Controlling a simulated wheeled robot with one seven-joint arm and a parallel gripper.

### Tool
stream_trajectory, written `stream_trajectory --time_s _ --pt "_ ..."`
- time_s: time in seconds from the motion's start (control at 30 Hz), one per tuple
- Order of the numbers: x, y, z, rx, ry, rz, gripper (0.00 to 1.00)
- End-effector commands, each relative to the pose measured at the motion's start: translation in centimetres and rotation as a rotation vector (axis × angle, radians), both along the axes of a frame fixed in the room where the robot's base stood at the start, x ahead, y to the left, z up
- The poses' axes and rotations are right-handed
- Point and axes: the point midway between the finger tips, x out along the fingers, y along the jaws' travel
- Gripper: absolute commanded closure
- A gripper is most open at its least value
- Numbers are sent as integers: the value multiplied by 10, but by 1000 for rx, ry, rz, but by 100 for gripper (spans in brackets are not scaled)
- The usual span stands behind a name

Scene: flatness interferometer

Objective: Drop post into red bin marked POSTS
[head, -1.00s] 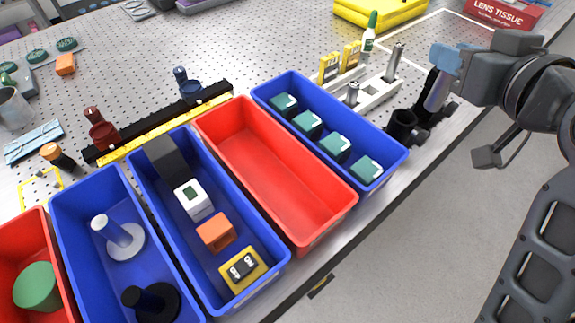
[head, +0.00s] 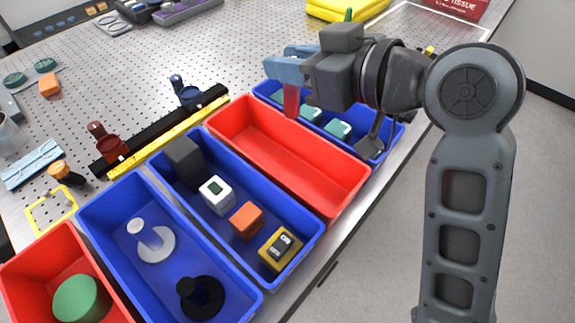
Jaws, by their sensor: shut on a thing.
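My gripper (head: 289,66) has blue fingers and is shut on the post (head: 291,100). The post hangs downward below the fingers and looks reddish here, though it was grey metal earlier. That red bin sits between two blue bins. A second red bin (head: 25,257) at the lower left holds a green cylinder (head: 80,298). No POSTS label is readable on either bin.
The right blue bin (head: 386,153) holds teal blocks, partly hidden by my gripper. Another blue bin (head: 307,243) holds several blocks; a third (head: 105,207) holds a white and a black post on bases. A black rail (head: 150,134) with a yellow scale lies behind the bins.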

Motion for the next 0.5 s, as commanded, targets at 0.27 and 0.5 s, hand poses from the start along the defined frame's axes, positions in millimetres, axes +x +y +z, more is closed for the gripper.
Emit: stream_trajectory --time_s 0.27,0.5 --pt "0 0 -35 1 0 -2 100" --pt "0 0 -50 1 -2 -2 100"
